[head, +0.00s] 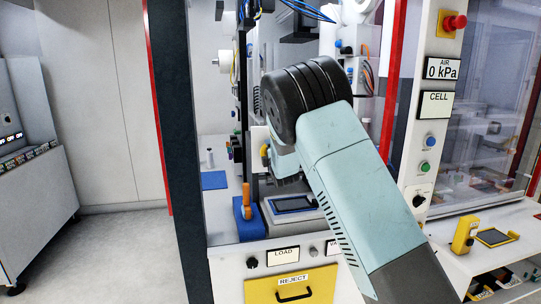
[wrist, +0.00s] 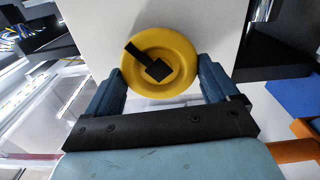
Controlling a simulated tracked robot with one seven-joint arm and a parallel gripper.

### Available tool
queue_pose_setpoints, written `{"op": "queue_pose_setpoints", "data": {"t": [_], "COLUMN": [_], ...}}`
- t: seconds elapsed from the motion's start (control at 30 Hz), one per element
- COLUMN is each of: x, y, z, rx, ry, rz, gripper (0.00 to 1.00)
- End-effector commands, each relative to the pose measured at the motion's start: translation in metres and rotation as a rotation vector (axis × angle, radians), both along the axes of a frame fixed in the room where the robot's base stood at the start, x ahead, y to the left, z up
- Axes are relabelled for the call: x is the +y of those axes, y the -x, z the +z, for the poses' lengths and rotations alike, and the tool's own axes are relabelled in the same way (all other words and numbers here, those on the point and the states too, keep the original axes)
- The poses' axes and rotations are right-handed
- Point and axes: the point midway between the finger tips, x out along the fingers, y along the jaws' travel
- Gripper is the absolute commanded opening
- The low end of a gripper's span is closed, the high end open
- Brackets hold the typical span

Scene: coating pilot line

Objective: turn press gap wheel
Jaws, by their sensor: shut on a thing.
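The press gap wheel (wrist: 184,52) is a yellow round disc with a black square hub and a short black bar pointing to the upper left in the wrist view. It is set against a white block face (wrist: 107,25). My gripper (wrist: 160,82) has its two blue fingers on either side of the wheel's lower half, shut on its rim. In the head view a small yellow part of the wheel (head: 265,155) shows beside my wrist. My arm hides most of the gripper and the press there.
A blue block with an orange handle (head: 247,208) and a dark-screened box (head: 292,205) stand on the bench below my arm. A dark post (head: 172,120) rises at left. A panel with a red stop button (head: 454,22) and glazed door stand at right.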

Motion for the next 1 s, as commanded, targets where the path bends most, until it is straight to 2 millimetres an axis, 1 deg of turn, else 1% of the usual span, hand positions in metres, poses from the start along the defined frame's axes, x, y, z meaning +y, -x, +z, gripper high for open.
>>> {"op": "queue_pose_setpoints", "data": {"t": [0.03, 0.3, 0.5, 0.7, 1.0], "x": [0.0024, 0.0019, 0.0010, 0.0004, 0.0004], "y": [0.0017, 0.0016, 0.0014, 0.0013, 0.0013], "z": [-0.0072, -0.0087, -0.0093, -0.0097, -0.0104], "rx": [-0.001, -0.062, -0.094, -0.113, -0.120], "ry": [0.048, 0.262, 0.374, 0.439, 0.468], "rz": [0.002, 0.004, 0.004, 0.002, 0.003], "gripper": [0.57, 0.57, 0.57, 0.57, 0.57]}}
